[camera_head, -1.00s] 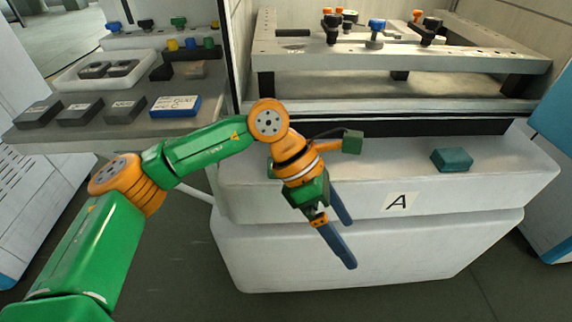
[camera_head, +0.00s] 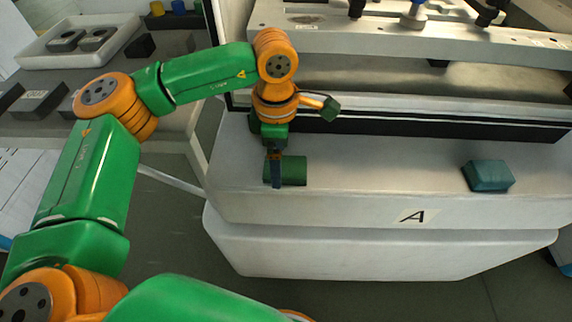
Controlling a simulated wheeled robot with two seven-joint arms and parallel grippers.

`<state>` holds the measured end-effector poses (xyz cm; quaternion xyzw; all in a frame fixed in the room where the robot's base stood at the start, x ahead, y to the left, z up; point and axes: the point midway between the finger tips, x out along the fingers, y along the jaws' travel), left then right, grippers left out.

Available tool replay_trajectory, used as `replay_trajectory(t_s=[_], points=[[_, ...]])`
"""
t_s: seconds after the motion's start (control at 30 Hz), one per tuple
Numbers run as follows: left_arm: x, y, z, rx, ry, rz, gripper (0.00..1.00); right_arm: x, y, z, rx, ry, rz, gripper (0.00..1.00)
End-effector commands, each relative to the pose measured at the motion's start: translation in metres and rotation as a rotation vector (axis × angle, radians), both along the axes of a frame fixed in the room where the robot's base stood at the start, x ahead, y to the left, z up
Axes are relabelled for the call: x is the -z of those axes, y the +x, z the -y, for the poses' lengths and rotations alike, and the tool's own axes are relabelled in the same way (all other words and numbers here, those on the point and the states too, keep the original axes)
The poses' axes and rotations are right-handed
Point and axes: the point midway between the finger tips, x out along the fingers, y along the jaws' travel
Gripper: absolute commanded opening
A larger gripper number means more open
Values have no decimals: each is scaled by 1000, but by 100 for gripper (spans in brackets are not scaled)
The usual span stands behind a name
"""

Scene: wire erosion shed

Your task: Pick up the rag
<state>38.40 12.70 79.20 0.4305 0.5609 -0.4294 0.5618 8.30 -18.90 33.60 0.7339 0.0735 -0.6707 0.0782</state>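A dark green, rolled or folded piece, possibly the rag (camera_head: 293,171), lies on the white ledge marked A. My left gripper (camera_head: 276,184) points down at its left end, with a dark blue finger in front of it. The fingers are seen nearly edge-on and overlap, so I cannot tell whether they are open or closed on it. A teal folded block (camera_head: 488,175) lies on the same ledge at the right, well apart from the gripper; it could also be a cloth. My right gripper is not in view.
The white ledge (camera_head: 380,190) is clear between the two pieces. Behind it rises the machine's metal frame (camera_head: 400,45) with clamps on top. At the left, a grey bench holds a white tray (camera_head: 28,55) and dark blocks (camera_head: 38,103).

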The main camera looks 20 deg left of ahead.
Motion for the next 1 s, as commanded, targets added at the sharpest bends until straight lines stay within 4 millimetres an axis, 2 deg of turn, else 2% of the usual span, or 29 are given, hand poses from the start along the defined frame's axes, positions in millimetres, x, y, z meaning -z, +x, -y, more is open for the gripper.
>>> replay_trajectory(t_s=[0.1, 0.27, 0.3, 0.5, 0.6, 0.87, 1.0], points=[[11, 0, 0, 1, 0, 0, 100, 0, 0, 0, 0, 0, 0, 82], [12, 0, 0, 1, 0, 0, 100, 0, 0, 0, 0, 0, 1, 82], [12, 0, 0, 1, 0, 0, 97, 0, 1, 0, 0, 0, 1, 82], [12, 0, 0, 1, -1, 0, 43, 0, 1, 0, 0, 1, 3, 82], [12, 0, 0, 1, -1, 0, 20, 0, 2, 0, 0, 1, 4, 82], [8, 0, 0, 1, -1, 2, 20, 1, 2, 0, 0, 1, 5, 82], [-11, 1, 1, 1, -1, 4, 20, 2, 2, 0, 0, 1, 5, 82]])
